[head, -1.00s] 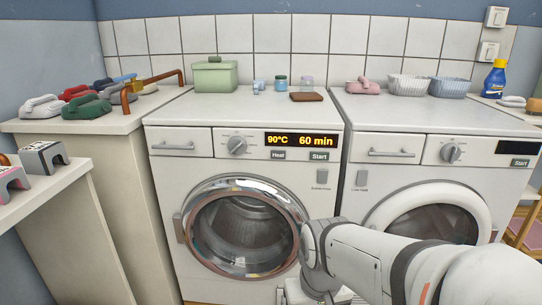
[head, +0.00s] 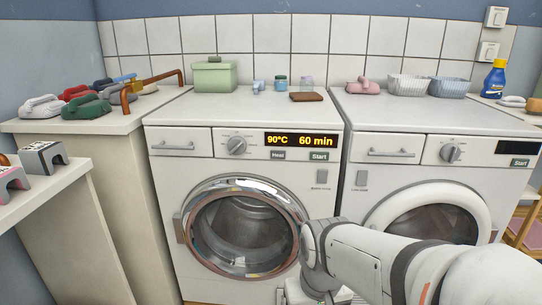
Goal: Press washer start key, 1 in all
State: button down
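The left washer (head: 165,185) has a chrome-ringed round door that looks shut. Its display (head: 301,140) is lit and reads 90°C and 60 min. My arm comes in from the lower right and bends down in front of the gap between the two machines. My gripper's fingertips are not visible; the arm's end runs to the bottom edge, below and apart from the Start key.
A second machine (head: 400,190) with a dark display and its own Start key (head: 519,163) stands at right. A green box (head: 215,77), small jars and a brown block (head: 306,97) stand on the left washer. Several irons crowd the left counter (head: 140,115).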

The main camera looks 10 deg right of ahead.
aim_at(314, 155)
jog(key=u, duration=1.45)
jog(key=k, duration=1.5)
jog(key=z, duration=1.75)
jog(key=i, duration=1)
jog(key=z, duration=0.05)
